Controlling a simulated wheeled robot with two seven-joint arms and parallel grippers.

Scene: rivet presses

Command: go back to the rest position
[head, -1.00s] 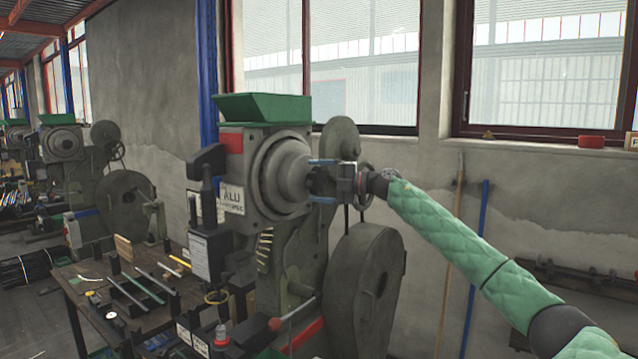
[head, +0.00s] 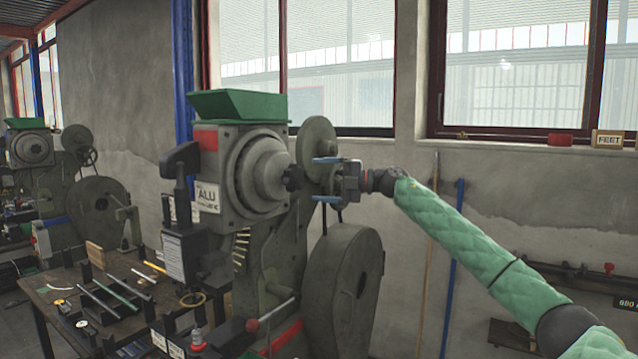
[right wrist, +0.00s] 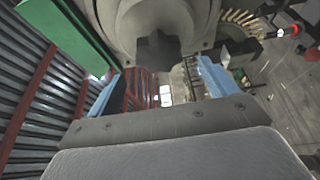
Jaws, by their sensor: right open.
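My right gripper (head: 322,180) is open and empty, its two blue fingers apart and pointing left toward the rivet press (head: 255,170). The black star knob (head: 291,178) on the press's round hub sits just left of the fingertips, with a small gap. In the right wrist view the same knob (right wrist: 157,50) shows ahead, between and beyond the blue fingers, with nothing held. My right arm, in a green quilted sleeve, reaches in from the lower right. My left gripper is not in view.
A green hopper (head: 237,104) tops the press, and a large flywheel (head: 343,290) stands below my gripper. A workbench (head: 60,297) with rods and small parts is at the lower left. A second press (head: 60,185) stands farther left. Open space lies before the wall at right.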

